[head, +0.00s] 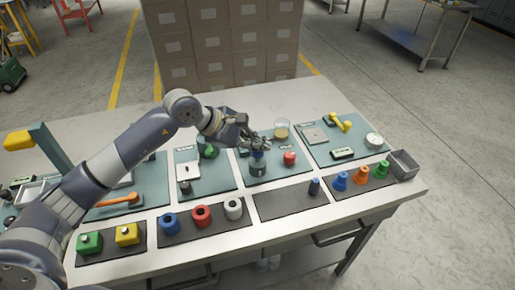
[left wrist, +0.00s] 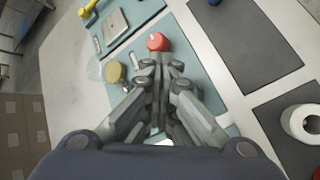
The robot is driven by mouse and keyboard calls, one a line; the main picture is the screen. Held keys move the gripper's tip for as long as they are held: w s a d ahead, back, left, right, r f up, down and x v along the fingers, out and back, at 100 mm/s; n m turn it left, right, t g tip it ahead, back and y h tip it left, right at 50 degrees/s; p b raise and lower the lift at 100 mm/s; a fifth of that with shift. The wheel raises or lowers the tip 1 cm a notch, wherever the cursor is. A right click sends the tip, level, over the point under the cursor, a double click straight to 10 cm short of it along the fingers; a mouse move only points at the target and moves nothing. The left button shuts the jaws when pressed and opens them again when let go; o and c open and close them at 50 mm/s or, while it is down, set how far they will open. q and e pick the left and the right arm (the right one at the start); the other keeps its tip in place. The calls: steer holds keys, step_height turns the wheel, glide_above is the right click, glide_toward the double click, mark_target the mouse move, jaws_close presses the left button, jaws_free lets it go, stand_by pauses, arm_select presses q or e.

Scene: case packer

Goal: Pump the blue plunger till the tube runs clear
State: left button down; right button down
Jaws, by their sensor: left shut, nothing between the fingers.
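The blue plunger (head: 257,154) shows as a small blue patch on top of a dark grey pump body (head: 257,168), on the middle teal mat. My left gripper (head: 262,147) is shut and empty, right above the plunger; I cannot tell whether it touches. In the left wrist view the shut fingers (left wrist: 163,68) hide the plunger. A clear cup with yellow contents (head: 282,131) stands behind the pump, and also shows in the left wrist view (left wrist: 115,72). I cannot make out the tube. My right gripper is not in view.
A red knob (head: 290,158) sits right of the pump, also in the left wrist view (left wrist: 158,42). A green part (head: 208,151) stands to the left. A yellow lever (head: 341,123) is at back right. Coloured rings and cones line the front mats.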

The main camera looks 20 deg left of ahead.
mark_target(258, 153)
arm_select(q)
steer(key=shift+r, duration=0.7)
step_height(258, 153, up, 5)
steer(key=shift+p, duration=1.25)
